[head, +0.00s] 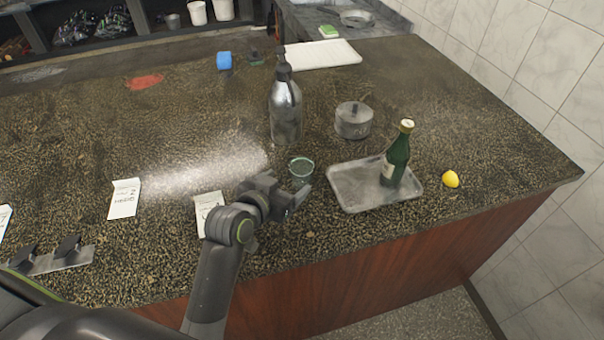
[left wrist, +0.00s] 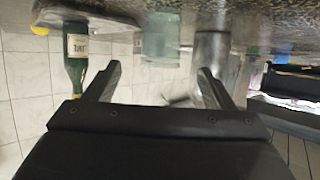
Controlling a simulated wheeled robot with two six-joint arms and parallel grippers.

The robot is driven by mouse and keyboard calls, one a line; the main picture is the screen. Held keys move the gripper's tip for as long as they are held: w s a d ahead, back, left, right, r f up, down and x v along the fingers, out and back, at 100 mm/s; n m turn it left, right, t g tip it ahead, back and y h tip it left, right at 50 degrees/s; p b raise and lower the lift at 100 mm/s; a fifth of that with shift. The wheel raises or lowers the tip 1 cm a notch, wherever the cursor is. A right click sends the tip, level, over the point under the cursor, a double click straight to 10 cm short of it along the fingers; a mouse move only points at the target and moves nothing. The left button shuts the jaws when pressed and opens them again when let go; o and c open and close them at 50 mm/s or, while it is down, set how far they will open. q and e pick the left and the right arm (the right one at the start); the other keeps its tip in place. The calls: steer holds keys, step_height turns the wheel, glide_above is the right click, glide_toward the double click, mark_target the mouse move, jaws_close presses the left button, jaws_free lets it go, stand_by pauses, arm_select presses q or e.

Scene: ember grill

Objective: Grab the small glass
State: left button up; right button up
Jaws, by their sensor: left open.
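The small glass (head: 301,168) is a clear, greenish tumbler standing upright on the speckled counter. My left gripper (head: 290,192) is open and close in front of it, low over the counter. In the left wrist view, which is upside down, the glass (left wrist: 161,38) lies ahead, roughly between the two open fingertips (left wrist: 159,69). No contact between fingers and glass is visible, and the gap is hard to judge. The near lower part of the glass is partly behind the gripper in the head view. My right gripper is not in view.
A metal bottle (head: 285,112) stands behind the glass, and a lidded pot (head: 353,120) behind it to the right. A metal tray (head: 347,197) with a green bottle (head: 397,155) is close on the right, then a lemon (head: 451,179).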

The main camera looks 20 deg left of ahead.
mark_target(296, 174)
arm_select(q)
steer(key=x, duration=0.3)
steer(key=shift+w, duration=0.15)
steer(key=shift+p+x, duration=1.05)
steer(key=shift+x, duration=1.3)
steer(key=shift+w, duration=0.5)
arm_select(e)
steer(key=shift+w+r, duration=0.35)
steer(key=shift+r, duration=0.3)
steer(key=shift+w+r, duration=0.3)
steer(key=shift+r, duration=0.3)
